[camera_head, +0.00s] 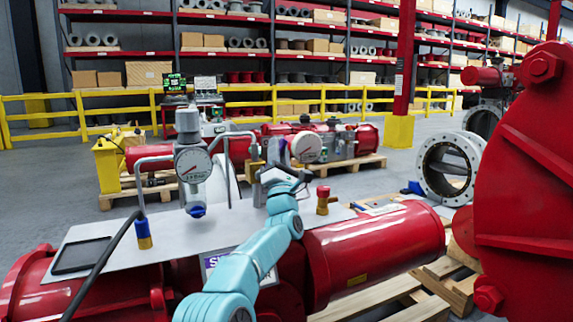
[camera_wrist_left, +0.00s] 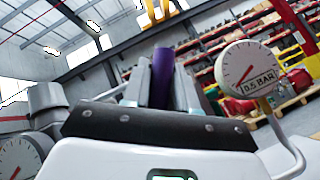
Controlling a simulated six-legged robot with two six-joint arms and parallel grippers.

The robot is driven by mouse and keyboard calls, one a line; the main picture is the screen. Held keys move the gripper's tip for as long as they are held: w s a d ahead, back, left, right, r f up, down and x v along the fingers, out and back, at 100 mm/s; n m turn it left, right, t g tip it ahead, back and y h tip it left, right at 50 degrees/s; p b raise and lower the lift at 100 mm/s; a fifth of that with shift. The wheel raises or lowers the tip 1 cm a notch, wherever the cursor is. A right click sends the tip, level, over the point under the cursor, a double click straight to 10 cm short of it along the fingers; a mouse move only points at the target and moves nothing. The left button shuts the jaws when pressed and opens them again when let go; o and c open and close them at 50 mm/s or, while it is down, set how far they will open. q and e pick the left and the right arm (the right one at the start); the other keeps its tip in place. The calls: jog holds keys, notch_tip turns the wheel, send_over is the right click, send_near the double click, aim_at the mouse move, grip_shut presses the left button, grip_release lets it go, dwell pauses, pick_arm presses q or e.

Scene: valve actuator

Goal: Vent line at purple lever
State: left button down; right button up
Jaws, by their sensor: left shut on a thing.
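The purple lever (camera_wrist_left: 163,72) stands between the fingers of my left gripper (camera_wrist_left: 162,88) in the left wrist view. The gripper is shut on it, and its fingers hide the lever's lower part. In the head view my left gripper (camera_head: 281,178) is at the end of the teal arm, over the grey panel (camera_head: 240,222). The lever shows there only as a small purple patch (camera_head: 283,152) behind the gripper. A round white gauge (camera_wrist_left: 245,68) marked 0.5 BAR stands to its right in the wrist view. My right gripper is not in view.
A pressure gauge (camera_head: 193,164) on a clear cylinder stands on the panel's left part. A red-capped brass fitting (camera_head: 322,200) stands just right of my arm. A large red flanged housing (camera_head: 530,180) blocks the right side. Yellow rails (camera_head: 240,92) and shelves lie behind.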

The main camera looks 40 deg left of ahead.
pick_arm(q)
jog(key=shift+s+r+n+g+y, duration=0.2)
jog(key=shift+n+g+y, duration=0.45)
jog(key=shift+n, duration=0.55)
jog(key=n+g, duration=0.1)
jog(key=n+g+y, duration=0.1)
jog(key=s+n+g+y, duration=0.1)
jog(key=n, duration=0.1)
jog(key=shift+s+a+r+g+y, duration=0.1)
jog(key=shift+a+r+g+y, duration=0.15)
jog(key=shift+a+r, duration=0.05)
jog(key=n+g, duration=0.1)
jog(key=s+n+g+y+p, duration=0.1)
jog(key=n+g, duration=0.1)
jog(key=n+g+y, duration=0.1)
jog(key=n, duration=0.1)
jog(key=shift+s+a+r+g+p, duration=0.15)
jog(key=shift+a+r+g+p, duration=0.15)
jog(key=shift+g, duration=0.1)
jog(key=shift+s+a+n+g+p, duration=0.15)
jog(key=shift+s+n+g+p, duration=0.1)
jog(key=shift+n+g, duration=0.65)
jog(key=shift+s+a+n+g+p, duration=0.1)
jog(key=shift+s+n+g+p, duration=0.15)
jog(key=shift+n+g, duration=0.6)
jog(key=c, duration=1)
grip_release()
jog(key=shift+f, duration=0.1)
jog(key=shift+f, duration=0.1)
